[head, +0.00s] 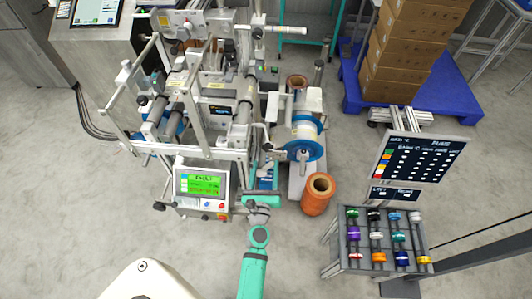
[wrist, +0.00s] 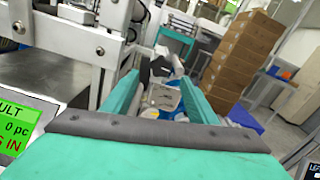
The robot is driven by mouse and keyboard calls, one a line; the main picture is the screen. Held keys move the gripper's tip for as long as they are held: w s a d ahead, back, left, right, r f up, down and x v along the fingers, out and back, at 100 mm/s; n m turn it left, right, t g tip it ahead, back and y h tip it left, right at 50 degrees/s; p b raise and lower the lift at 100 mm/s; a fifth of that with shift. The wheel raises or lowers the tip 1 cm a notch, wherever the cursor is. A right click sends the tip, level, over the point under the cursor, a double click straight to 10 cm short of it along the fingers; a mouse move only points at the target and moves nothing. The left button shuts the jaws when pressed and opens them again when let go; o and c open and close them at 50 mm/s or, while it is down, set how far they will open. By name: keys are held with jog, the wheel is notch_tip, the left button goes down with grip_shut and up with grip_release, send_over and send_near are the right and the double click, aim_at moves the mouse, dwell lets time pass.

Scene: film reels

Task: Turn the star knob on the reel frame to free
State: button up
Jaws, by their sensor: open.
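The reel frame (head: 297,105) stands right of the machine's middle in the head view. It carries a white reel with a blue flange (head: 316,148). A small grey part (head: 302,156) sits at the centre of the flange and may be the star knob; its lobes and setting are too small to read. My gripper (head: 263,172) is below and left of the reel, apart from it. In the wrist view my gripper (wrist: 160,77) has its two teal fingers spread, with nothing held. White, dark and blue parts show beyond the fingers; I cannot tell the knob among them.
A control box with a green screen (head: 203,184) is just left of my gripper. An orange roll (head: 318,194) stands on the floor to the right. A rack of coloured spools (head: 380,240) is at lower right. Boxes (head: 405,45) stand on a blue pallet behind.

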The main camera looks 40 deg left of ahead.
aim_at(267, 150)
jog(key=shift+x, duration=3.25)
jog(key=shift+c, duration=0.3)
jog(key=shift+s, duration=0.1)
jog(key=c, duration=1)
jog(key=shift+a, duration=0.15)
